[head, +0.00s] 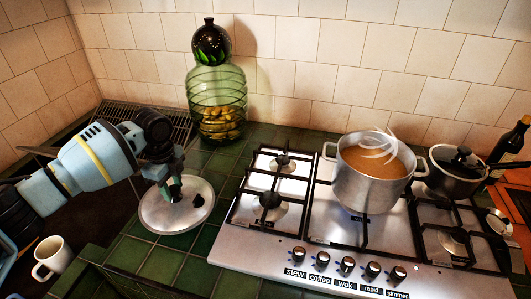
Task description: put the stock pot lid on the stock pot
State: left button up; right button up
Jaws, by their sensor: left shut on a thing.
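The stock pot lid (160,217), a round grey metal disc, is over the green tiles left of the hob. My left gripper (174,190) comes down from the left and is shut on the lid near its middle; the fingers hide the exact grip spot. I cannot tell whether the lid touches the tiles. The stock pot (368,190), silver with two side handles, stands uncovered on the hob, with brown liquid and pale steam in it. My right gripper is not in view.
A green glass jar (217,95) stands behind the lid. A white mug (51,258) is at lower left. The hob's left burners (270,199) are bare.

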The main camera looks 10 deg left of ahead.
pick_arm(q)
jog(key=s+d+r+n, duration=0.1)
jog(key=n, duration=0.2)
jog(key=s+d+r+n, duration=0.1)
jog(key=s+d+n, duration=0.1)
jog(key=n, duration=0.1)
jog(key=s+d+n, duration=0.2)
jog(key=n, duration=0.1)
jog(key=shift+s+d+r, duration=0.25)
jog(key=shift+r, duration=0.15)
jog(key=s+d+r+n, duration=0.1)
jog(key=s+d+n, duration=0.3)
jog(key=s+n, duration=0.5)
jog(key=shift+r+n, duration=0.35)
jog(key=shift+n, duration=0.75)
jog(key=shift+s+d, duration=0.1)
jog(key=shift+s, duration=0.1)
